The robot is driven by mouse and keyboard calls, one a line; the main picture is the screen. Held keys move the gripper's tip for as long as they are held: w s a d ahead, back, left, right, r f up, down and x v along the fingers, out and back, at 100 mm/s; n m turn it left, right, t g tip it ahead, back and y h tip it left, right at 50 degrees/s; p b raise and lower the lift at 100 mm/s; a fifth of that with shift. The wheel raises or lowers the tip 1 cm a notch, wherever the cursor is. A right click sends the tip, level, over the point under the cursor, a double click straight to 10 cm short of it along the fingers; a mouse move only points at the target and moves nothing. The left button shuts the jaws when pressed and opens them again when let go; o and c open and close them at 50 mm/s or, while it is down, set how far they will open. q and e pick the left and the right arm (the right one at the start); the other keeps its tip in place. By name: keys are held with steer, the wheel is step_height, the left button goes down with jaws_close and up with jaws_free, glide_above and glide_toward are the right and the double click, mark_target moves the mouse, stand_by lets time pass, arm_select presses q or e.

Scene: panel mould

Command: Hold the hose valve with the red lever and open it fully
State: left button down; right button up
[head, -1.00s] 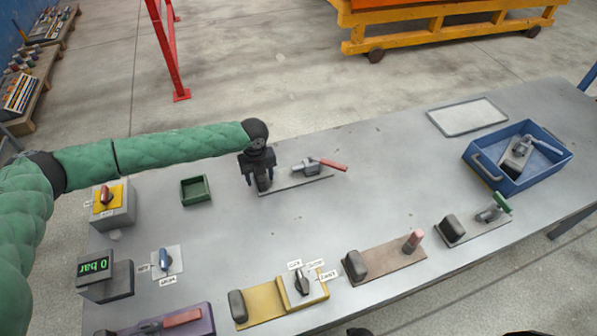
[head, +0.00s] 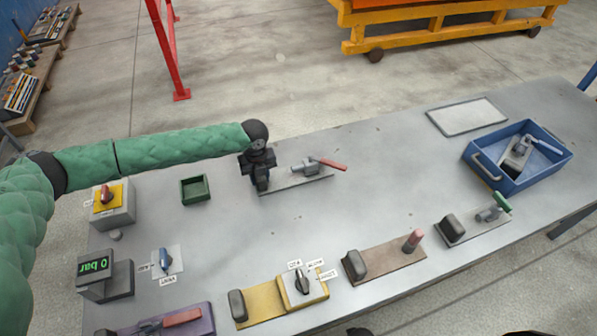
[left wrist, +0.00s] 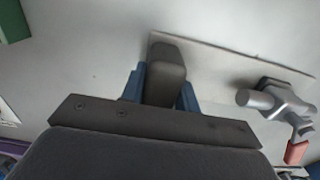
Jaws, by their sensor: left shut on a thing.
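A valve with a red lever (head: 333,164) sits on the right part of a thin grey plate (head: 290,185) at the table's far side. Its lever sticks out to the right past the plate. In the left wrist view the grey valve body (left wrist: 270,101) is at the right and the red lever (left wrist: 297,152) points down. An upright dark grip block (left wrist: 166,72) stands at the plate's left end. My left gripper (head: 261,183) points down and is shut on this block, a finger on each side. My right gripper is not in view.
A purple plate (head: 200,328) with another red lever lies at the near left. Yellow, brown and green-levered fixtures line the near edge. A blue crate (head: 485,178) holding a valve stands right. A small green tray (head: 194,188) is left of my gripper. The middle is clear.

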arm_select(q)
steer(key=c, duration=1)
jaws_free()
steer(key=shift+o, duration=0.2)
steer(key=shift+r, duration=0.1)
